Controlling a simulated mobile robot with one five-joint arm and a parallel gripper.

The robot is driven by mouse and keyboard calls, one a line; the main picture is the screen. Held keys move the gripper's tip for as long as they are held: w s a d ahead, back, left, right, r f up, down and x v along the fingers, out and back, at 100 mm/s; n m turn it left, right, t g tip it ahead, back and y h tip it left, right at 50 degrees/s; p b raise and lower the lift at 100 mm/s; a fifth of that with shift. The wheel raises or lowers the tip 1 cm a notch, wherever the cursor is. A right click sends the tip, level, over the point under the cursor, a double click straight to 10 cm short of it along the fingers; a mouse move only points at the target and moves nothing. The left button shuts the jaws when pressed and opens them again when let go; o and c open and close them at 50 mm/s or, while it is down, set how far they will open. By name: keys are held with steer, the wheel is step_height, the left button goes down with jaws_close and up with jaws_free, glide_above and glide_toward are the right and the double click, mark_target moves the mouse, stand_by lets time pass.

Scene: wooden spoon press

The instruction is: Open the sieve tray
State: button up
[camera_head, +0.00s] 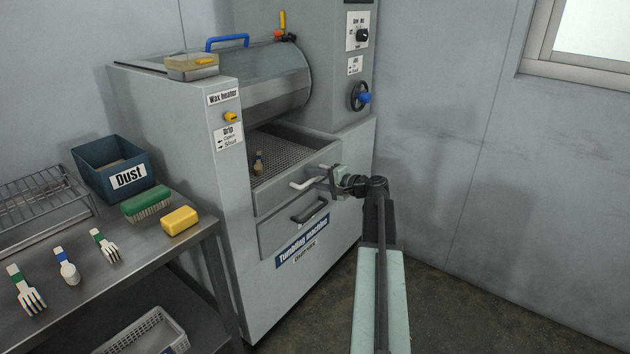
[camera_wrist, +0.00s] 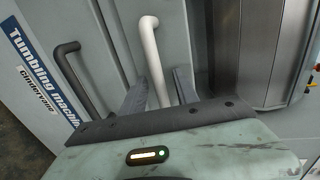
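The sieve tray (camera_head: 278,155) is a mesh-bottomed tray under the drum of a grey machine. Its front looks about flush with the machine's face. A white bar handle (camera_head: 303,184) is on that front; it also shows in the wrist view (camera_wrist: 150,45). My gripper (camera_head: 325,180) is at the right part of this handle. In the wrist view, my two dark fingers (camera_wrist: 160,88) stand apart on either side of the white bar, with gaps visible beside it. A small wooden piece (camera_head: 258,163) with a dark band stands on the mesh.
A drawer with a dark handle (camera_head: 310,207) sits just below the tray. A metal table (camera_head: 110,285) at the left holds a blue dust bin (camera_head: 100,165), a green brush (camera_head: 145,202), a yellow sponge (camera_head: 180,220) and several utensils. The floor (camera_head: 470,310) at the right is clear.

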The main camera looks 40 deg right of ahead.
jaws_close()
stand_by(1.4)
